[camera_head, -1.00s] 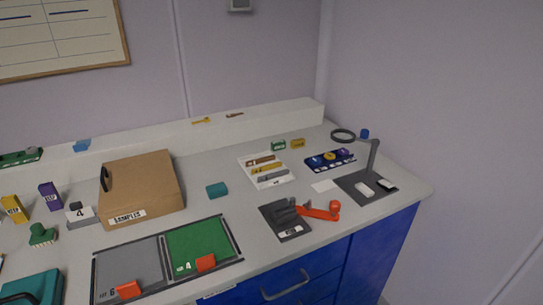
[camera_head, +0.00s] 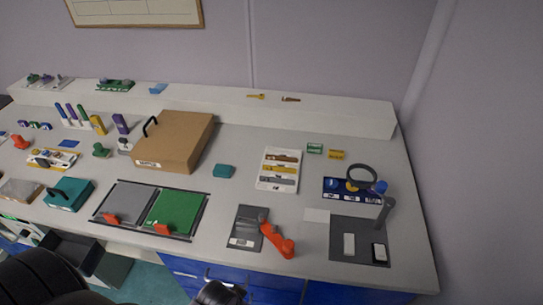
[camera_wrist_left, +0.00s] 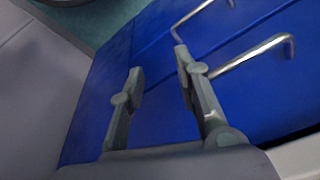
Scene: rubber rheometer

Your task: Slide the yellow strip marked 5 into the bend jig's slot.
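A yellow strip (camera_head: 281,170) lies on a white card (camera_head: 264,184) between a brown strip (camera_head: 283,158) and a grey strip (camera_head: 277,181). Its number is too small to read. The bend jig seems to be the dark plate (camera_head: 238,228) with a grey block and a red lever (camera_head: 276,240), in front of the card. Its slot cannot be made out. My left gripper (camera_wrist_left: 158,65) is open and empty in the left wrist view, in front of the blue drawers (camera_wrist_left: 150,45), away from the strip and jig. My right gripper cannot be identified in either view.
A magnifier (camera_head: 362,177) on a dark base stands right of the jig. A cardboard box (camera_head: 185,138), a teal block (camera_head: 224,171) and a grey and green mat tray (camera_head: 207,212) are to the left. Drawer handles (camera_wrist_left: 255,52) stick out near my left gripper.

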